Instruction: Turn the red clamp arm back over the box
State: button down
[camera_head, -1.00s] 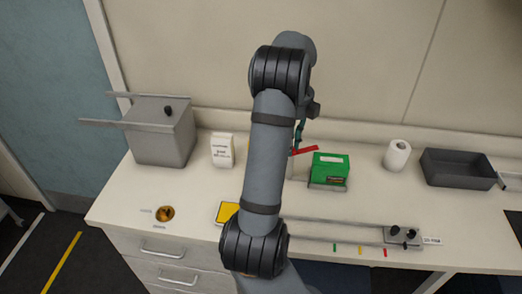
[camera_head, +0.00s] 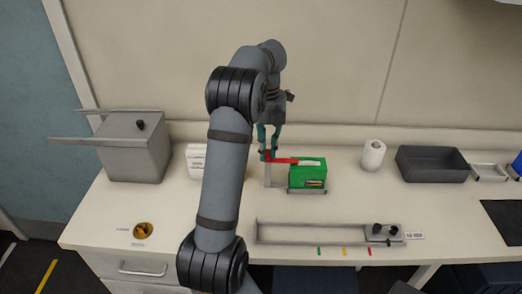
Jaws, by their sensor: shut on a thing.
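The red clamp arm (camera_head: 283,161) reaches from a grey post (camera_head: 267,177) to the right, and its tip meets or overlaps the top left edge of the green box (camera_head: 309,174). Whether it touches the box top cannot be told. The box sits on a low grey holder on the bench. My gripper (camera_head: 268,153) points down at the post end of the red arm, shut on it. Its teal fingers are small in this view and partly overlap the red arm.
A grey box with rails (camera_head: 135,150) and a white labelled container (camera_head: 196,162) stand at left. A long metal rail with black knobs (camera_head: 325,240) lies in front.

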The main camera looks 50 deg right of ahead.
jog(key=c, duration=1.6)
grip_release()
notch_tip(320, 180, up, 12)
jog(key=shift+r, duration=0.1)
notch_tip(320, 180, down, 12)
jog(key=shift+f, duration=0.15)
jog(key=shift+a, duration=0.1)
